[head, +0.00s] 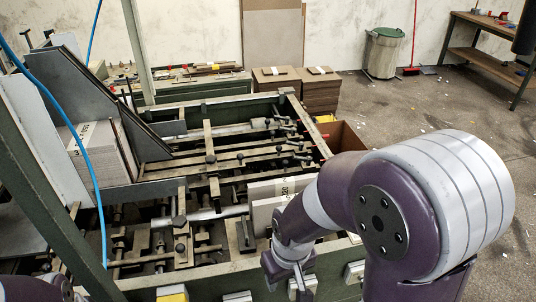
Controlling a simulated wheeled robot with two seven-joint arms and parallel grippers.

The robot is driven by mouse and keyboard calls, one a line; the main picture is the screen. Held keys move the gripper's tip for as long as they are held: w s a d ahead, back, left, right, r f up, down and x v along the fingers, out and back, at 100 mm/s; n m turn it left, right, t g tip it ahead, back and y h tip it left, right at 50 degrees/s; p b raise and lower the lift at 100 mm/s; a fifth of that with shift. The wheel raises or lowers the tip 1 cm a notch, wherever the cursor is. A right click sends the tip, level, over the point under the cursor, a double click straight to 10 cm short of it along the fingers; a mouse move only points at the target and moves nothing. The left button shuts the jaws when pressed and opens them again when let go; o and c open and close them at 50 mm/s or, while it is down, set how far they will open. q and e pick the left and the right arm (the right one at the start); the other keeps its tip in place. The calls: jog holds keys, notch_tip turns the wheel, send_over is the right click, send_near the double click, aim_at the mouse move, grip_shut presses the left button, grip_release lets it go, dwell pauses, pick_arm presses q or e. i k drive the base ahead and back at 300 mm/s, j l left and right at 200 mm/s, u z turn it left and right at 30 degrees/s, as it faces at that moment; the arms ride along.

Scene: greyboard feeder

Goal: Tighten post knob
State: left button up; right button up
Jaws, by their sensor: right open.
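The greyboard feeder is a green-framed machine (222,272) with metal rails, rods and posts. Several small dark knobs sit on it, one on a post at the front left (180,222) and one on the middle rails (210,158). I cannot tell which is the post knob of the task. My right gripper (299,278) is open over the feeder's front edge, pointing down, and partly hidden by its own wrist. No knob shows between its fingers. My left gripper is out of view; only a bit of my left arm shows at the lower left corner.
A stack of greyboard (98,152) stands at the left behind a blue hose (84,150). Pale boards (262,212) stand close beside my right wrist. Brown board stacks (320,92), a bin (382,55) and a workbench (485,55) are behind. The floor at right is open.

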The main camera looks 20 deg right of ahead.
aim_at(210, 159)
jog(key=i+l+z, duration=0.1)
jog(key=z, duration=0.2)
jog(key=i, duration=0.3)
jog(key=k+l+z, duration=0.1)
jog(key=l+z, duration=0.2)
jog(key=l, duration=0.3)
jog(key=i+l+z, duration=0.15)
jog(key=l, duration=0.3)
jog(key=j, duration=0.45)
jog(key=i+z, duration=0.05)
